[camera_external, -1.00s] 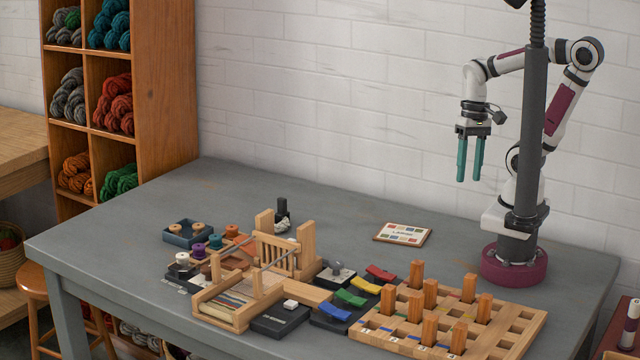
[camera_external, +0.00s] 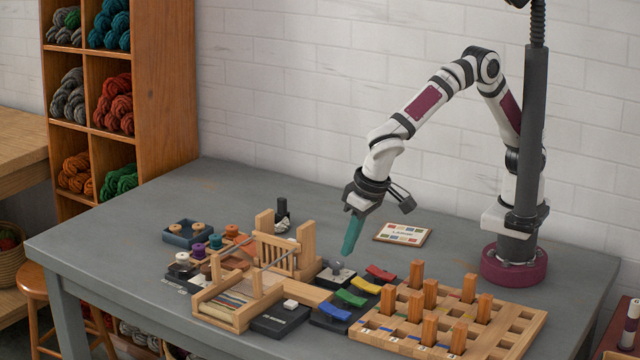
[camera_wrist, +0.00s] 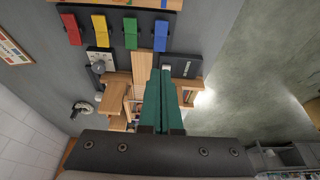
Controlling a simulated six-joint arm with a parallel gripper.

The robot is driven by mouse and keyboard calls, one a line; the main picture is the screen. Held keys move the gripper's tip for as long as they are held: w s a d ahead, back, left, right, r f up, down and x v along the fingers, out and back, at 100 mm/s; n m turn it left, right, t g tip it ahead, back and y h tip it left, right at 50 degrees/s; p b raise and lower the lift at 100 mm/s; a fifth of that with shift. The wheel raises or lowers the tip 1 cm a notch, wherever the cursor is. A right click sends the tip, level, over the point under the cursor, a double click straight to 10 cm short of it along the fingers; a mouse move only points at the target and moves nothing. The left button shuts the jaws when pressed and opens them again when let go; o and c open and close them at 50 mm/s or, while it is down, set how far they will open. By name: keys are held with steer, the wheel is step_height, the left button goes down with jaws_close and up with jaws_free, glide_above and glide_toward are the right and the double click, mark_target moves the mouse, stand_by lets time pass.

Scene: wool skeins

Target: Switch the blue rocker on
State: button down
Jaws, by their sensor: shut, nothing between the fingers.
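The blue rocker (camera_external: 335,312) is at the near end of a slanting row on a dark panel, beside the green rocker (camera_external: 350,298), yellow rocker (camera_external: 366,285) and red rocker (camera_external: 380,273). In the wrist view, the blue rocker (camera_wrist: 161,35) is at the right end of the row, beyond my fingertips. I cannot tell which way it is tipped. My gripper (camera_external: 349,250) has teal fingers, shut and empty, pointing down above the table, behind and above the rockers and apart from them. It also shows in the wrist view (camera_wrist: 161,72).
A wooden loom (camera_external: 230,308) stands left of the rockers. A dark box with a white button (camera_external: 283,319) and a grey knob (camera_external: 336,264) are close by. A rack of upright wooden pegs (camera_external: 505,335) is to the right. A card (camera_external: 403,234) lies behind.

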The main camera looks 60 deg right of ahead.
mark_target(327, 310)
steer(key=x, duration=1.3)
steer(key=shift+d, duration=0.1)
steer(key=shift+w+f, duration=0.2)
steer(key=shift+f, duration=0.3)
